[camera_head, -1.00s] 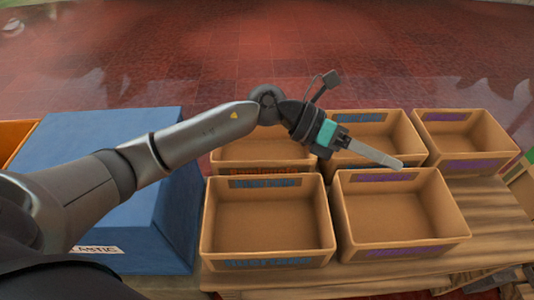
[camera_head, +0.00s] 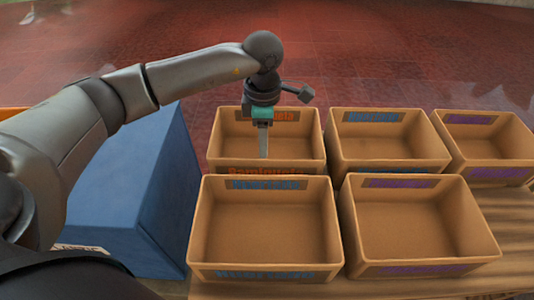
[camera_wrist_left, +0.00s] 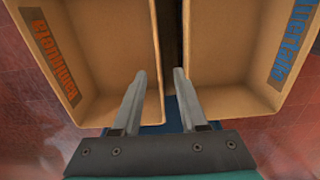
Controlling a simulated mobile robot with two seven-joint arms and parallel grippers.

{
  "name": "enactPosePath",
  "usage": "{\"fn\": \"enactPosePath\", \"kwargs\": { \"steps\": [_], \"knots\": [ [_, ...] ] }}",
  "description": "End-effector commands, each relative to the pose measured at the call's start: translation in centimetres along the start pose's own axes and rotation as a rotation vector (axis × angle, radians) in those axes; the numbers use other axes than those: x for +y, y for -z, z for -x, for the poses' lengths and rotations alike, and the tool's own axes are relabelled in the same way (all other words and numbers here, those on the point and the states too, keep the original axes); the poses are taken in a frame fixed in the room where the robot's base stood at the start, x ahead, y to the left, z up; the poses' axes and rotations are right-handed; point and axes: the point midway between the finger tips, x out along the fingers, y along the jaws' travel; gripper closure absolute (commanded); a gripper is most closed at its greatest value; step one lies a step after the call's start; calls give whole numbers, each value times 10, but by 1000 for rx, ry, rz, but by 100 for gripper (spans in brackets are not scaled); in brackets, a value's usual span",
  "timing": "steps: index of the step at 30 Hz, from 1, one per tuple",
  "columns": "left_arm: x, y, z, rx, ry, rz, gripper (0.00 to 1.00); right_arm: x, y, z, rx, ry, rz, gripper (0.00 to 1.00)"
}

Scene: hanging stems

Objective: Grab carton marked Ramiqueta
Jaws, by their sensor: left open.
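The carton marked Ramiqueta (camera_head: 310,140), open-topped and tan with orange lettering, stands at the back left of the group in the head view. In the left wrist view it is the left box (camera_wrist_left: 110,60), its orange label on the inside wall. My left gripper (camera_head: 263,155) points down at its front side, near the rim beside the front carton (camera_head: 327,230). The lower front of the Ramiqueta carton is hidden. My right gripper is not in view.
The front carton has blue lettering. Another blue-lettered carton (camera_head: 440,153) and purple-lettered cartons (camera_head: 490,245) (camera_head: 522,160) stand to the right. A large blue box (camera_head: 140,190) stands left, under my left arm. Red tiled floor lies behind.

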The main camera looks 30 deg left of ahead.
Motion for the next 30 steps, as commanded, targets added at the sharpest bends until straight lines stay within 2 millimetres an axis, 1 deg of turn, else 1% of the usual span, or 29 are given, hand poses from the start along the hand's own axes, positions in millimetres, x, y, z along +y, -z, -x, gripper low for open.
{"fn": "enactPosePath", "kwargs": {
  "steps": [1, 9, 13, 22, 30],
  "knots": [
    [-1, 0, -10, 1, 2, -1, 57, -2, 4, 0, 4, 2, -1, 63],
    [0, 0, -44, 0, 2, 0, 57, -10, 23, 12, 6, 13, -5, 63],
    [0, -1, -54, -1, 2, 0, 57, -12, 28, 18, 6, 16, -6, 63],
    [0, -2, -64, -2, 2, -1, 57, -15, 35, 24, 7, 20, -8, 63],
    [2, -5, -86, -1, 2, -1, 57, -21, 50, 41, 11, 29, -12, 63]
  ]
}}
